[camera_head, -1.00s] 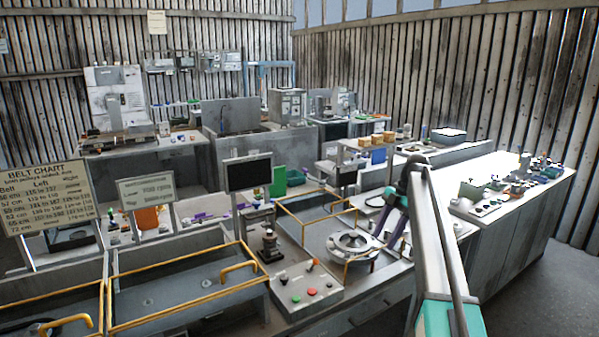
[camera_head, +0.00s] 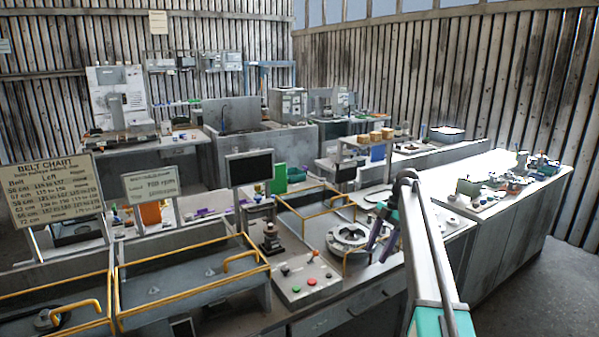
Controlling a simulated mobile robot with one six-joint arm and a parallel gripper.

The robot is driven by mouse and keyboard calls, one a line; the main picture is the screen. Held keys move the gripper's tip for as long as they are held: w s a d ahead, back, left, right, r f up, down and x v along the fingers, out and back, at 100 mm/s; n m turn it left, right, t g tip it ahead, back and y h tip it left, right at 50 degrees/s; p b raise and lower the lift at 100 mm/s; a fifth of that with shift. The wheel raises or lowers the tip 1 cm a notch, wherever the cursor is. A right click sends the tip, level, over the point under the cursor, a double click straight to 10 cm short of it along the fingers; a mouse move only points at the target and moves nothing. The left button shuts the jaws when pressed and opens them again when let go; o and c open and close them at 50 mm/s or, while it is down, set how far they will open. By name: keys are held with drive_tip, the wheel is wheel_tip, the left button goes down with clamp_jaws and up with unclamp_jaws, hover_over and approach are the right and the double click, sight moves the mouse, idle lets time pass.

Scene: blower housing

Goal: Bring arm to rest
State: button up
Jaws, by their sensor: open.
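My arm rises from the lower right edge, bends at the top and hangs down to my gripper (camera_head: 378,250). The gripper points downward, with purple and dark fingers apart; it looks empty. It shows just right of a round grey metal ring-shaped housing (camera_head: 345,236), which sits in a yellow-railed bay on the bench. The gripper overlaps the right side of that bay in the picture. I cannot tell its exact height above the bench or whether it touches anything.
A control box (camera_head: 307,282) with coloured buttons and a black screen (camera_head: 250,168) stand left of the bay. Yellow-railed trays (camera_head: 190,288) fill the front left. A white-topped counter (camera_head: 480,215) with small parts lies right. Open floor (camera_head: 535,285) shows at lower right.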

drive_tip(key=s+a+f+m+g+b, duration=0.1)
drive_tip(key=s+a+f+g, duration=0.15)
drive_tip(key=s+f, duration=0.85)
drive_tip(key=s+a+f+m+g+b, duration=0.15)
drive_tip(key=s+a+f, duration=0.3)
drive_tip(key=f, duration=1.15)
drive_tip(key=s+a+f+g+b, duration=0.1)
drive_tip(key=s+a+f+b, duration=0.15)
drive_tip(key=s+f, duration=0.9)
drive_tip(key=s+f+m+h, duration=0.1)
drive_tip(key=s+f+m, duration=0.5)
drive_tip(key=s, duration=0.4)
drive_tip(key=s+f+m+t+h+b, duration=0.1)
drive_tip(key=s+f+m+h, duration=0.1)
drive_tip(key=s+f+m, duration=0.4)
drive_tip(key=s+f+m+h, duration=0.1)
drive_tip(key=s+f+m, duration=0.6)
drive_tip(key=s, duration=0.6)
drive_tip(key=shift+s+d+m+t, duration=0.3)
drive_tip(key=shift+d+m, duration=0.05)
drive_tip(key=shift+m, duration=0.2)
